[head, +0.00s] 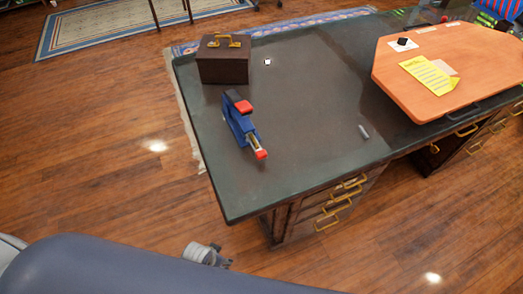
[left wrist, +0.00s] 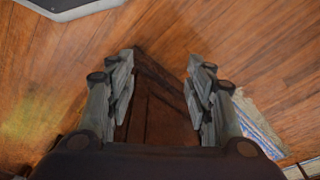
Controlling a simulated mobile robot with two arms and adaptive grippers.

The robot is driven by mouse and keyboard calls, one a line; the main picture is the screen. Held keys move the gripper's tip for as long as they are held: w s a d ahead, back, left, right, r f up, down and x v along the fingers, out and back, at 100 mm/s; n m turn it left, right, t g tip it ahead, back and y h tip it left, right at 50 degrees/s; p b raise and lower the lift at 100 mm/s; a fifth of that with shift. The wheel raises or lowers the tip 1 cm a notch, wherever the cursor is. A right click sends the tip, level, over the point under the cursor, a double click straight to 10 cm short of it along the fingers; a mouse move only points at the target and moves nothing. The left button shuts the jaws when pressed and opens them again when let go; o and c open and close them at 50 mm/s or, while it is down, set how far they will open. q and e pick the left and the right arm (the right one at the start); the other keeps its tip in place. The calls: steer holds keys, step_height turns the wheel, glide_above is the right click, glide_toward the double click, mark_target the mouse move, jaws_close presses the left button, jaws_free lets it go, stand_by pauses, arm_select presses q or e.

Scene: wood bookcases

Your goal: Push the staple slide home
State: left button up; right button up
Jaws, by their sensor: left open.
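A blue stapler with red parts (head: 241,122) stands on the dark desk (head: 300,120), left of its middle. One red end points toward the near side and another red part is on top at the far end. I cannot tell at this size how far its slide is out. My left gripper (head: 208,255) is low in the head view, in front of the desk and well apart from the stapler. In the left wrist view my left gripper (left wrist: 160,90) is open, its fingers spread with nothing between them. My right gripper is not in view.
A dark wooden box (head: 223,60) with a gold handle stands at the desk's far left. A small grey piece (head: 364,132) lies to the right. An orange board (head: 450,75) with a yellow paper (head: 430,78) covers the desk's right part. Gold drawer handles (head: 340,205) stick out in front.

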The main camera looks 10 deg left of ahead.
mark_target(262, 153)
arm_select(q)
steer(key=w+d+r+m+t+h+b, duration=0.1)
steer(key=w+d+r, duration=0.15)
steer(key=r, duration=0.95)
steer(key=w+d+r+m, duration=0.1)
steer(key=w+r+m, duration=0.15)
steer(key=r, duration=1.05)
steer(key=w+d+m, duration=0.4)
steer(key=w, duration=0.1)
steer(key=w+d+m+g+h, duration=0.1)
steer(key=w+d+m, duration=0.1)
steer(key=w, duration=0.1)
steer(key=w+d+r+m, duration=0.1)
steer(key=w+m, duration=0.3)
steer(key=w+d+r+m+g, duration=0.1)
steer(key=w+m, duration=0.1)
steer(key=shift+w+d+r+m, duration=0.15)
steer(key=shift+d+r+m, duration=0.1)
steer(key=shift+d+r, duration=0.05)
steer(key=w+a+r+m+g+y, duration=0.1)
steer(key=w+a+r+m+y, duration=0.15)
steer(key=w+r+m, duration=0.7)
steer(key=f, duration=0.3)
steer(key=f+p, duration=0.1)
steer(key=f, duration=0.6)
steer(key=shift+w+f, duration=0.3)
steer(key=shift+f, duration=0.1)
